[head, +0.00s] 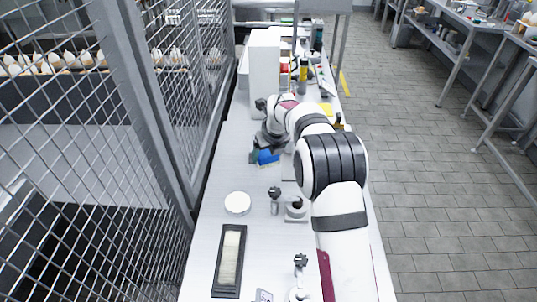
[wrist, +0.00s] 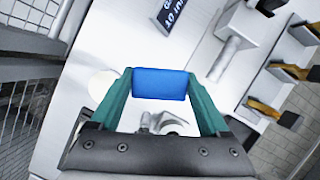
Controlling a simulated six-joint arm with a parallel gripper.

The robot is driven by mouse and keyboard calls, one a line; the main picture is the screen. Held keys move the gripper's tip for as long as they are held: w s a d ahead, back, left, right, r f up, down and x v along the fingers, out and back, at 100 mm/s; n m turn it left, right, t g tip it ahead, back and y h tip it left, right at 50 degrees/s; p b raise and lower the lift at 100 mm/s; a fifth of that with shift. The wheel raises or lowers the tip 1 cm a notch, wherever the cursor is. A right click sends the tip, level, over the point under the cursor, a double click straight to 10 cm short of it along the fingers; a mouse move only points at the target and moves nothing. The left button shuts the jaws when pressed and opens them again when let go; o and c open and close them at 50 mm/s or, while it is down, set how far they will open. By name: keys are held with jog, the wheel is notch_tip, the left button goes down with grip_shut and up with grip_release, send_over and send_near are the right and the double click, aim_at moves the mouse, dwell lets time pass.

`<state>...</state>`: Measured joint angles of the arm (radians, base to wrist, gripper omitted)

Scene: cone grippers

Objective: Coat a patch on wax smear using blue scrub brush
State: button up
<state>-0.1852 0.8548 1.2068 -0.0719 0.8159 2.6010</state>
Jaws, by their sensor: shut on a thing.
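The blue scrub brush shows as a blue block (wrist: 160,84) between the teal fingers of my gripper (wrist: 160,92) in the wrist view. The fingers are shut on its two sides. In the head view the brush (head: 267,157) is low over the white bench, or touching it; I cannot tell which. My gripper (head: 262,153) is partly hidden by my own wrist there. I cannot make out a wax smear for sure. A cream strip in a dark tray (head: 217,276) lies at the near end of the bench, well apart from the brush.
A white round disc (head: 237,204) lies on the bench nearer than my gripper. Small metal fixtures (head: 275,199) stand to its right. A tall white box (head: 264,75) and several bottles crowd the far end. A wire mesh fence (head: 150,110) runs along the left.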

jog(key=s+a+f+n+g+y, duration=0.1)
jog(key=s+a+n+g, duration=0.25)
jog(key=s+n, duration=0.9)
jog(key=s+a+n+g+y, duration=0.1)
jog(key=s+a+n+g, duration=0.3)
jog(key=s, duration=1.6)
jog(key=shift+n+t, duration=0.65)
jog(key=shift+t, duration=0.1)
jog(key=shift+w+a+f, duration=0.1)
jog(key=shift+a+f, duration=0.1)
jog(key=shift+f, duration=0.9)
jog(key=shift+w+a+f, duration=0.1)
jog(key=shift+a+f, duration=0.05)
jog(key=shift+f, duration=1)
jog(key=shift+w+a+f, duration=0.1)
jog(key=shift+a+f, duration=0.1)
jog(key=shift+f, duration=0.9)
jog(key=shift+s+f, duration=0.1)
jog(key=shift+f, duration=0.5)
jog(key=shift+w+f, duration=0.15)
jog(key=shift+w, duration=1.05)
jog(key=shift+c, duration=0.6)
jog(key=shift+w, duration=4.4)
jog(key=shift+s, duration=5.45)
jog(key=shift+s+r, duration=0.1)
jog(key=shift+r, duration=0.15)
notch_tip(320, 180, up, 8)
jog(key=shift+f, duration=0.15)
